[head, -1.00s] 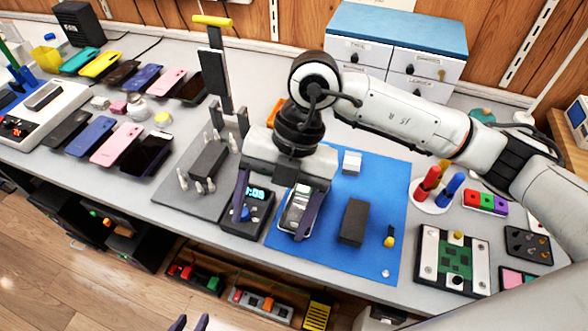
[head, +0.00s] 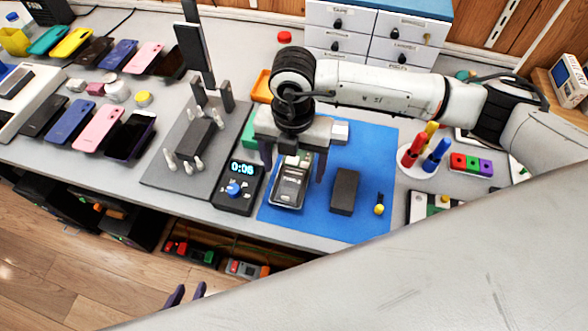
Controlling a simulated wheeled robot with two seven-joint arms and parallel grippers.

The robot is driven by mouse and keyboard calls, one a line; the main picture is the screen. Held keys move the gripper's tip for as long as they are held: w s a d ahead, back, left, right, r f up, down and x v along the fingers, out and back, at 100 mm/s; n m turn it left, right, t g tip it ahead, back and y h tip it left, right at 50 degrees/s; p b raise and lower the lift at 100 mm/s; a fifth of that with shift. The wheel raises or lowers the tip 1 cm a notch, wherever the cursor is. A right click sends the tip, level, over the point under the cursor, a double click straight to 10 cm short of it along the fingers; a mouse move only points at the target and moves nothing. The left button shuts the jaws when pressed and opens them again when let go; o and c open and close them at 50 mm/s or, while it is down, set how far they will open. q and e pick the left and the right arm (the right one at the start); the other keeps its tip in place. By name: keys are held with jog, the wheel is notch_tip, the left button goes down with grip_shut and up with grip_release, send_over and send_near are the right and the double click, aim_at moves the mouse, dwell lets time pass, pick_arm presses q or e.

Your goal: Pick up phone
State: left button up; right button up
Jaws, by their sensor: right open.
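My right gripper (head: 292,165) is open over the blue mat (head: 315,222). Its two fingers straddle a dark handheld device with a light grey face (head: 289,187), and I cannot tell whether they touch it. No phone is in this gripper. Several phones lie in two rows at the left, among them a pink phone (head: 98,128), a blue phone (head: 70,121) and a black phone (head: 131,135) in the front row. Only the fingertips of my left gripper (head: 186,295) show at the bottom, apart and empty, below the table's front edge.
A timer (head: 238,188) reading about 0:06 and a grey plate (head: 160,178) with pegs, a block and a stand lie left of the mat. A dark block (head: 344,191) is on the mat. Drawers (head: 375,38) stand behind. My arm covers the lower right.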

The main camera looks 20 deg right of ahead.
jog(key=shift+f, duration=0.4)
jog(key=shift+f+b, duration=0.25)
jog(key=shift+b, duration=0.05)
dwell(0.4)
jog(key=shift+r, duration=0.1)
jog(key=c, duration=1.2)
